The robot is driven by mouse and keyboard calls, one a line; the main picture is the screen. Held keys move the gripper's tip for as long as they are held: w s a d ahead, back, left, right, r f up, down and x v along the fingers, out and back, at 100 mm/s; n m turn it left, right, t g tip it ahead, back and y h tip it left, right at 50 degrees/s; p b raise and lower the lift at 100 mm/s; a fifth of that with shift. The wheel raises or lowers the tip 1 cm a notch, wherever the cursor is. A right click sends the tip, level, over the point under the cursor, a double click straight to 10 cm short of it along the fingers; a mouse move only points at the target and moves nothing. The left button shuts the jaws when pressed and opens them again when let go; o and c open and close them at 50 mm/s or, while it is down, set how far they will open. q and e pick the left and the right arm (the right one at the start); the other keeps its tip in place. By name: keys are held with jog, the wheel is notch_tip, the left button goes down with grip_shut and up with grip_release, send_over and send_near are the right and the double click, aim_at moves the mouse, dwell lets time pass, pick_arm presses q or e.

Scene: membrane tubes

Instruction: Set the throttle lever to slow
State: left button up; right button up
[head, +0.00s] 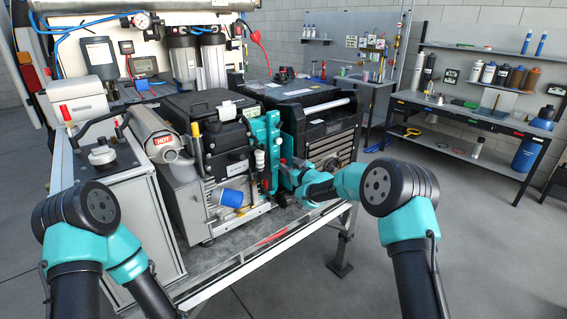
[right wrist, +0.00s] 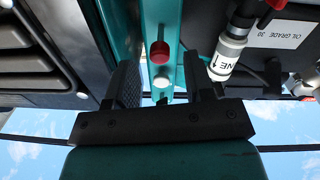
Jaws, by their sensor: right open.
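My right gripper (right wrist: 163,78) is open, with a dark finger on each side of a teal upright channel (right wrist: 149,20) in the right wrist view. A red round knob (right wrist: 160,52) on this channel shows just beyond the gap between the fingers; I cannot tell whether it is the throttle lever's tip. A small white knob (right wrist: 162,86) lies between the fingers. Neither is visibly gripped. In the head view, the right gripper (head: 284,172) is at the teal panel (head: 260,132) on the engine's right side, partly hidden by my arm. Slow and fast marks are not readable. My left gripper is out of view.
The black and grey engine (head: 215,135) stands on a metal deck. In the right wrist view, a white-labelled hose fitting (right wrist: 228,57) is close to the right finger. A workbench (head: 470,125) stands farther right.

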aim_at(284, 162)
jog(key=shift+x, duration=1.85)
grip_shut()
jog(key=shift+f, duration=0.1)
jog(key=shift+f+t+y, duration=0.55)
jog(key=shift+t+y, duration=0.05)
jog(key=shift+t, duration=0.4)
jog(key=shift+w+a+f+t+y, duration=0.1)
jog(key=shift+f+t+y, duration=0.2)
jog(key=shift+t+y, duration=0.35)
jog(key=shift+w+f+t+y, duration=0.1)
jog(key=shift+f+t+y, duration=0.25)
jog(key=shift+t, duration=0.5)
